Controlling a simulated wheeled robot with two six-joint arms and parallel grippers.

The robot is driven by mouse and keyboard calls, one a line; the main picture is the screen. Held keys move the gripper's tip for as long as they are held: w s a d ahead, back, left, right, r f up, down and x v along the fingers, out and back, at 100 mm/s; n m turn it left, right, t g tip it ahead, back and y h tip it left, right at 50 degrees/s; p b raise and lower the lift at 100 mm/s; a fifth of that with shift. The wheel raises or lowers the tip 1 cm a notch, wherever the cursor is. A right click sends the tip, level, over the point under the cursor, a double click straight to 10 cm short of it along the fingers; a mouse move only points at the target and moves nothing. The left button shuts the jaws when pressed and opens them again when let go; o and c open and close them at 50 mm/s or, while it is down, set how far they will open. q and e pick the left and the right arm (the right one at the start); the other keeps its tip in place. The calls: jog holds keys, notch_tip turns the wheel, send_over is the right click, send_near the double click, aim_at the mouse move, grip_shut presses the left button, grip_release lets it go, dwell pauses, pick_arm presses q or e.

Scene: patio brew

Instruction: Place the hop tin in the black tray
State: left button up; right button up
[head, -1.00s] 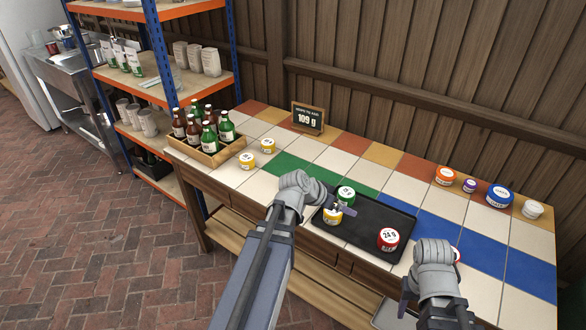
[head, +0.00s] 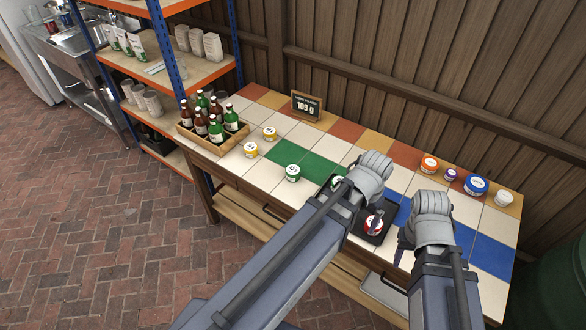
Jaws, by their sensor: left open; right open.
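The black tray (head: 386,222) lies on the tiled table, mostly hidden behind my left arm. A red-labelled tin (head: 373,226) stands on its right part, and a green-labelled tin (head: 337,182) shows partly at its left. Another green-labelled tin (head: 293,173) stands on the green tiles left of the tray. Two yellow-labelled tins (head: 250,149) stand further left, beside the bottle crate. My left gripper (head: 375,218) is open at the red tin; I cannot tell if it touches. My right gripper (head: 401,250) is open at the tray's right, its fingers partly hidden.
A sign (head: 307,106) reading 109 g stands at the back. A wooden crate (head: 222,143) of bottles is at the table's left. Orange (head: 429,165), purple (head: 450,174), blue (head: 476,186) and white (head: 504,199) tins stand at the back right. A shelf unit (head: 158,81) is left.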

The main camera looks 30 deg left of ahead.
pick_arm(q)
jog(key=w+a+f+n+t+b, duration=0.1)
jog(key=w+a+f+n+b, duration=0.1)
jog(key=w+a+f+b, duration=0.35)
jog(key=w+a+f+n+t+b, duration=0.1)
jog(key=w+a+f+b, duration=0.2)
jog(key=w+a, duration=0.55)
jog(key=n+t+b, duration=0.2)
jog(key=b, duration=0.5)
send_over(293, 170)
jog(key=s, duration=0.4)
jog(key=shift+y, duration=0.4)
jog(key=f, duration=0.5)
jog(key=shift+w+d+f, duration=0.15)
jog(key=shift+d+f, duration=0.25)
jog(key=shift+w+a+f+n+b, duration=0.15)
jog(key=shift+w+a+f+b, duration=0.1)
jog(key=shift+f+b, duration=0.3)
jog(key=shift+w+a+f+n+b, duration=0.15)
jog(key=shift+w+f+b, duration=0.1)
jog(key=shift+f+b, duration=0.3)
jog(key=b+x, duration=0.2)
jog(key=w+b+x, duration=0.1)
jog(key=b+x, duration=0.1)
jog(key=x, duration=0.1)
jog(key=shift+d, duration=0.1)
jog(key=shift+r, duration=0.1)
